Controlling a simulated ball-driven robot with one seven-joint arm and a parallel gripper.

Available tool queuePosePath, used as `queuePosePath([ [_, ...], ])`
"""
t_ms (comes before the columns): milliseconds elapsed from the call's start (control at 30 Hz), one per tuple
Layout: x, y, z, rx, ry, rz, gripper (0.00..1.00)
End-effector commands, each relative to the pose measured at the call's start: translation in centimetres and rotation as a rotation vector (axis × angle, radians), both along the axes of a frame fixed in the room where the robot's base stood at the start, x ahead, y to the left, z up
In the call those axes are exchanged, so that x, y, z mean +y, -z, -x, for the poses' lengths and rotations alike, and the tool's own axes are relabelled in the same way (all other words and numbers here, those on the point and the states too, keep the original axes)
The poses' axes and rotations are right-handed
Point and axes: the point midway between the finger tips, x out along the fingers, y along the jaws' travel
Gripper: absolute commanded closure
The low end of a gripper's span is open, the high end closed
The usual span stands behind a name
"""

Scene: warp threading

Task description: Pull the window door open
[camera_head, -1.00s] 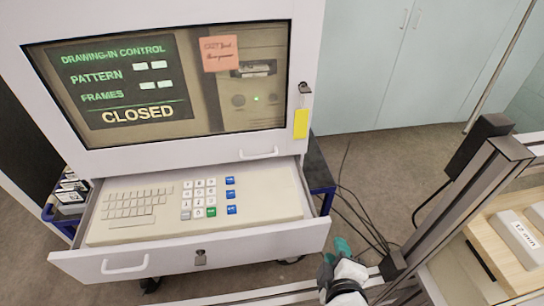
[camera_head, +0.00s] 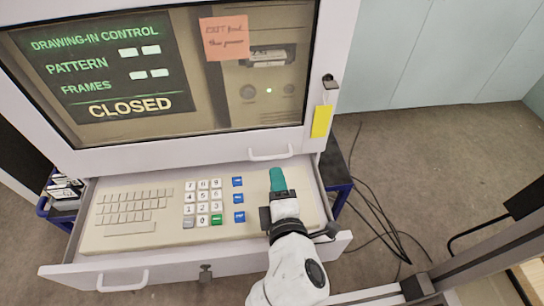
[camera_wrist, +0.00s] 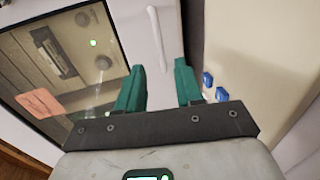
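The window door (camera_head: 190,148) is a white-framed glass door on the cabinet, and it looks shut. Its pale bar handle (camera_head: 270,155) sits low at the right of the frame. In the wrist view the handle (camera_wrist: 156,38) lies ahead of the gap between my fingers, apart from them. My gripper (camera_head: 277,180) has green fingers and is over the right part of the open drawer, just below the handle. The wrist view shows my gripper (camera_wrist: 159,82) open with nothing between the fingers.
The pulled-out drawer (camera_head: 180,265) holds a keyboard (camera_head: 130,210) and keypad below the door. A key with a yellow tag (camera_head: 321,121) hangs at the door's right edge. Cables (camera_head: 375,210) lie on the floor to the right. A metal frame (camera_head: 480,262) stands at lower right.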

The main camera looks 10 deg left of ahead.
Motion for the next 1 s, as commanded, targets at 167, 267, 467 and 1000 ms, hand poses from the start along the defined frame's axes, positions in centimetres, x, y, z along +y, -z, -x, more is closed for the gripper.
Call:
queuePosePath([
  [167, 0.9, 0.6, -3.4, -0.001, 0.002, -0.001, 0.64],
  [267, 1.3, 1.0, -4.9, 0.000, 0.003, 0.001, 0.64],
  [467, 1.9, 1.5, -6.9, 0.001, 0.002, 0.000, 0.64],
  [1000, 2.1, 1.7, -7.5, 0.001, 0.002, 0.000, 0.77],
])
